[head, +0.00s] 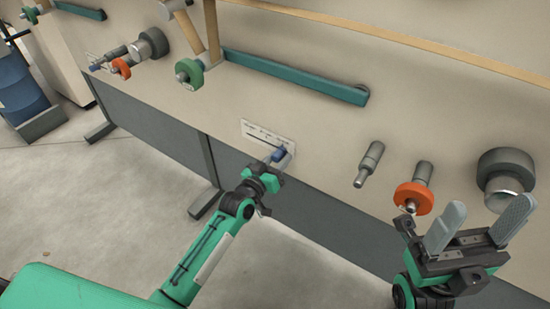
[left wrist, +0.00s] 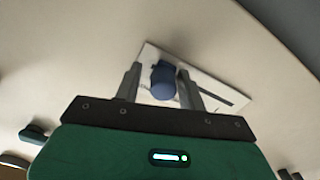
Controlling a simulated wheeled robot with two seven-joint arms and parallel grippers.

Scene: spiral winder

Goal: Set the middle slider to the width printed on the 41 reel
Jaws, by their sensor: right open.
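A blue slider knob (head: 278,155) sits at the right end of a white scale plate (head: 262,130) on the beige machine face; the marks are too small to read. My left gripper (head: 271,166) is at this knob. In the left wrist view, its two fingers (left wrist: 160,86) stand on either side of the blue knob (left wrist: 163,82), with a small gap showing. The plate (left wrist: 225,84) and its dark slot run off to the right there. My right gripper (head: 478,228) is open and empty, at the lower right. No number 41 is legible on any reel.
An orange ring (head: 413,198) on a spindle, a grey spindle (head: 369,163) and a dark grey roller (head: 506,172) stick out near my right gripper. A green ring (head: 190,73) and a teal bar (head: 295,77) are further up. Another orange ring (head: 121,68) is at upper left.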

